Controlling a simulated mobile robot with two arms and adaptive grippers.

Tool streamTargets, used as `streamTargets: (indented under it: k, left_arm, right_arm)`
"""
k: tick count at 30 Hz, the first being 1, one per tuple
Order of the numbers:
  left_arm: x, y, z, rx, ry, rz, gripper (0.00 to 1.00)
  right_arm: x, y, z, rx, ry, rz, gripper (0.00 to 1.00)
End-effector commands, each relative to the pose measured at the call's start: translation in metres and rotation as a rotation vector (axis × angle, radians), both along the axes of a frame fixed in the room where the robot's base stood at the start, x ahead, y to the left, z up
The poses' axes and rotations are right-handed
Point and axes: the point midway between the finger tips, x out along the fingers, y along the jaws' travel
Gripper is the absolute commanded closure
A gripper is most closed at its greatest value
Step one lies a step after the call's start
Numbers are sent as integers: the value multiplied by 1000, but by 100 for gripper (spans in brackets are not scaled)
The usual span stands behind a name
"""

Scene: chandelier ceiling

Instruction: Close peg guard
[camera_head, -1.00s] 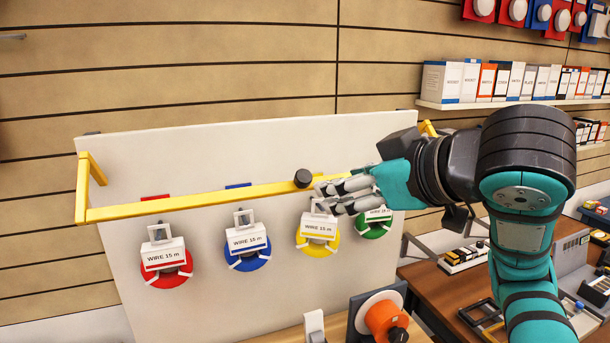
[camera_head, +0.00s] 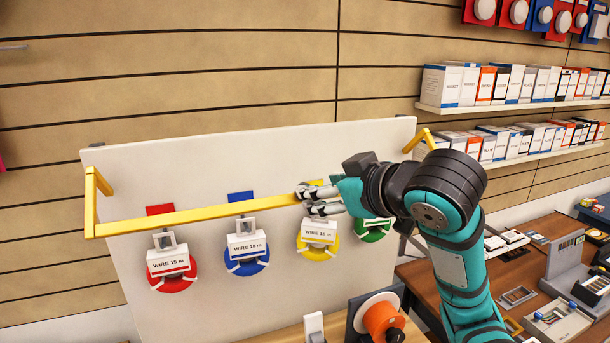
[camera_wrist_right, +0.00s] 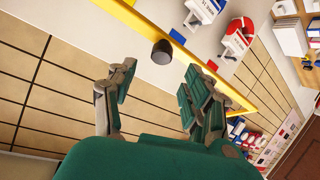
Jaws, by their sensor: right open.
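The peg guard is a yellow bar frame (camera_head: 200,216) with bent side arms on a white board (camera_head: 130,170). It runs across the front of the board, just above the wire spools. Its black knob (camera_wrist_right: 162,51) shows in the right wrist view, between and beyond the spread fingers. My right gripper (camera_head: 313,199) is open at the bar, and its fingers hide the knob in the head view. It also shows in the right wrist view (camera_wrist_right: 160,82). I cannot tell whether a finger touches the bar. My left gripper is not in view.
Red (camera_head: 172,270), blue (camera_head: 246,253), yellow (camera_head: 318,238) and green (camera_head: 374,230) wire spools hang below the bar. An orange reel (camera_head: 383,320) stands at the bottom. Shelves of boxes (camera_head: 510,85) and a wooden bench (camera_head: 530,240) are at the right.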

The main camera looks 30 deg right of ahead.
Motion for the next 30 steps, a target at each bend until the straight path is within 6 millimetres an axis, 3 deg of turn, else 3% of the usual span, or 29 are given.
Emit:
streamTargets:
  k: [2,6,12,23,30]
  left_arm:
    - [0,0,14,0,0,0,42]
    - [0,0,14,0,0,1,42]
    - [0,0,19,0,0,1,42]
    - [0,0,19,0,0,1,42]
    - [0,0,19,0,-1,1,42]
  right_arm:
    - [11,0,-3,0,9,1,49]
    - [36,-1,-16,0,6,0,49]
    - [58,-2,-23,-1,2,0,49]
    - [63,-2,-26,-3,-1,0,49]
    - [63,-2,-26,-2,-1,0,77]
